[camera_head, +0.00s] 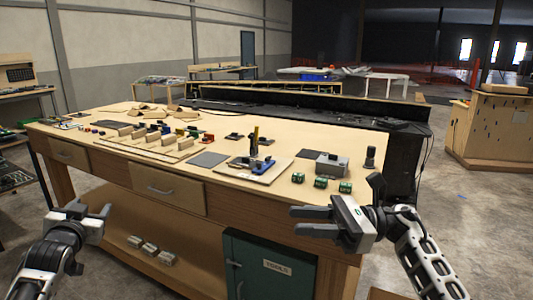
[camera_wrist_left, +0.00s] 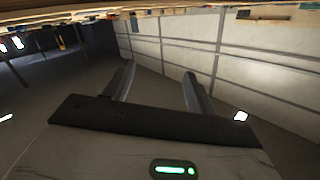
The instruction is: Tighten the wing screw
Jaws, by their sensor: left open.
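My left gripper (camera_head: 90,210) is at the left, in front of the workbench (camera_head: 110,178) and apart from it. It is open and empty; its two fingers stand apart in the left wrist view (camera_wrist_left: 160,85). My right gripper (camera_head: 296,221) is in front of the bench's right part, its fingers apart with nothing between them. A pale board (camera_head: 240,174) on the bench carries a blue fixture (camera_head: 262,165) and an upright yellow-and-black part (camera_head: 255,140). A grey box (camera_head: 331,165) stands to its right. I cannot make out which part is the wing screw.
Several green blocks (camera_head: 320,181) lie along the bench's right front edge. A dark knob-like piece (camera_head: 370,157) stands at the right corner. Wooden and coloured blocks (camera_head: 153,138) fill the left part. Drawers and a green cabinet (camera_head: 268,268) are below. Floor between the arms is free.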

